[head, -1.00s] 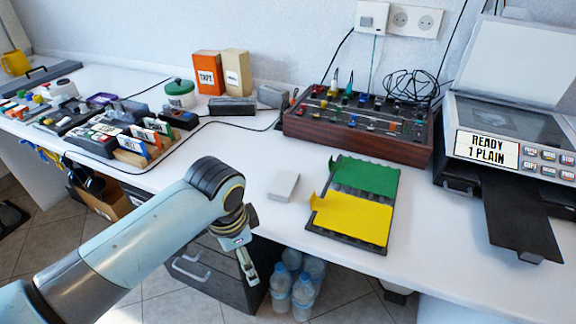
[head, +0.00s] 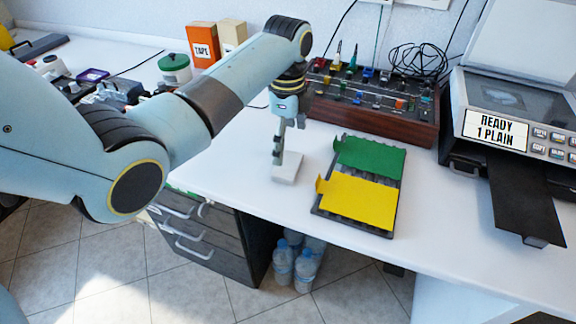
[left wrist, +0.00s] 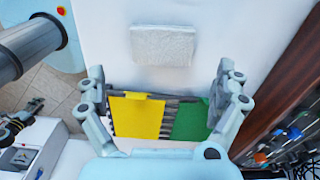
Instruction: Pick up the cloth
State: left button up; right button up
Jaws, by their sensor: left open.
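The cloth (head: 288,168) is a small, pale grey-white folded pad lying flat on the white desk, left of the tray with the green and yellow sheets. It also shows in the left wrist view (left wrist: 163,46) at the top middle, whole and textured. My left gripper (head: 283,146) points down at the cloth and partly covers it in the head view. In the left wrist view the fingers (left wrist: 160,80) are spread wide with nothing between them, and the cloth lies ahead of the tips. I cannot tell the exact height above it. My right gripper is not in view.
The ribbed dark tray (head: 398,197) holds a green sheet (head: 370,156) and a yellow sheet (head: 357,202). A wooden-sided mixer (head: 375,134) stands behind, a printer (head: 505,130) at the right. The desk's front edge is close to the cloth. Water bottles stand below.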

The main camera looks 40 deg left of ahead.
aim_at(288, 164)
pick_arm(q)
notch_tip(288, 164, down, 7)
jog(key=shift+w+r+b, duration=0.1)
jog(key=shift+w+b, duration=0.05)
jog(key=shift+b, duration=0.4)
jog(key=c, duration=1)
jog(key=shift+o, duration=0.2)
notch_tip(288, 164, up, 4)
jog(key=shift+r+p, duration=0.2)
jog(key=shift+p, duration=0.35)
jog(key=w+d+r, duration=0.2)
jog(key=d+r, duration=0.4)
jog(key=d, duration=0.5)
jog(key=shift+d+r, duration=0.25)
jog(key=shift+r, duration=0.05)
